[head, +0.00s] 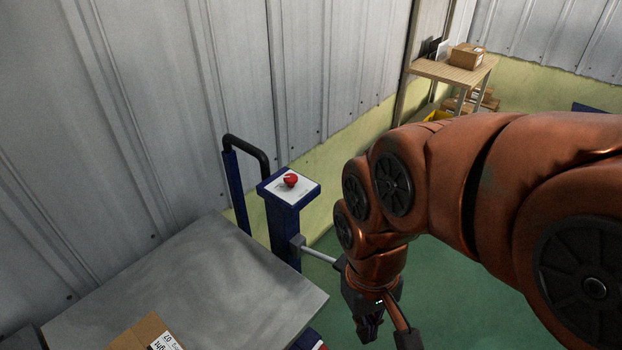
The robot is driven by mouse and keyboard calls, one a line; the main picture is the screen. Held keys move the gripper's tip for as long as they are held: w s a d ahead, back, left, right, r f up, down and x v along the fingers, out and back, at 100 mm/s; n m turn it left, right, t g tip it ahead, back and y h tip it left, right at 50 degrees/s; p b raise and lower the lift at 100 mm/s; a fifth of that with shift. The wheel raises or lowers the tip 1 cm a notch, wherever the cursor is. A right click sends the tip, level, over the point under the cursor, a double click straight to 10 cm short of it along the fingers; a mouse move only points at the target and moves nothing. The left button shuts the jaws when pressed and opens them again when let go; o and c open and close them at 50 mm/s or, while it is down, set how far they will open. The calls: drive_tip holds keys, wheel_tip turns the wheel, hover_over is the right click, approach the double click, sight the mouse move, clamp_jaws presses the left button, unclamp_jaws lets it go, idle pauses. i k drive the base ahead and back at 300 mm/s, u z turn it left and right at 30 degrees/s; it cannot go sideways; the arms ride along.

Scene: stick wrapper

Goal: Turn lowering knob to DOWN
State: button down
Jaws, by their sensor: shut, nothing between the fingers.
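The lowering knob (290,180) is small and red. It sits on the white top plate (305,192) of a blue post (285,235), left of the middle in the head view. The knob's pointer and any labels are too small to read. My gripper (369,333) is shut and empty. It points down in the picture, below and to the right of the knob and apart from it.
A grey platform (215,275) with a cardboard box (143,335) lies at lower left. A black handle (248,142) rises behind the post. A grey lever (318,255) sticks out from the post towards my arm. A wooden table (450,72) stands far back. Green floor is clear below right.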

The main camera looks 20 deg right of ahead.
sight(290, 179)
drive_tip(key=u, duration=1.4)
drive_tip(key=k, duration=0.7)
drive_tip(key=z, duration=0.25)
